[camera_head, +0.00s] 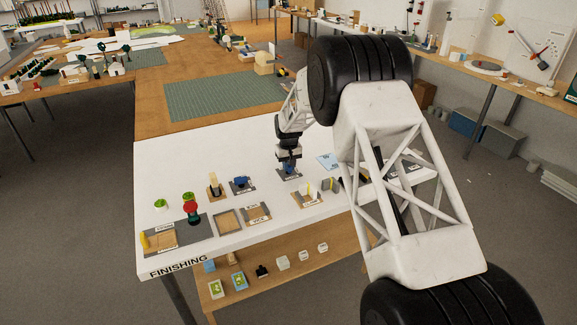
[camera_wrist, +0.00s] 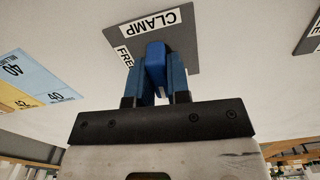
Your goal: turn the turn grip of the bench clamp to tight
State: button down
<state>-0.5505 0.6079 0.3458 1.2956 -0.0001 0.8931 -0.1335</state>
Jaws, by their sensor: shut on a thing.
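The blue turn grip (camera_wrist: 157,60) of the bench clamp sits between my gripper's two fingers in the wrist view. My gripper (camera_wrist: 157,78) is shut on it, one finger on each side. Below it is a dark grey plate (camera_wrist: 187,50) with a CLAMP label (camera_wrist: 152,23) and a partly covered label that starts with FRE. In the head view my gripper (camera_head: 288,158) points down at the plate (camera_head: 289,175) on the white bench. A bit of blue (camera_head: 288,168) shows under the gripper there. The rest of the clamp is hidden by the gripper.
A blue item on a dark plate (camera_head: 241,184) and a wooden piece (camera_head: 213,186) stand to the left. A station with a yellow piece (camera_head: 309,192) lies in front to the right. A blue and yellow sheet (camera_wrist: 38,85) lies beside the clamp plate. Open white bench (camera_head: 200,150) lies at the back left.

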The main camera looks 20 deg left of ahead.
jog(key=shift+r+n, duration=0.1)
jog(key=shift+n, duration=0.5)
jog(key=c, duration=1.1)
grip_release()
jog(key=shift+r, duration=3.85)
jog(key=shift+r, duration=0.1)
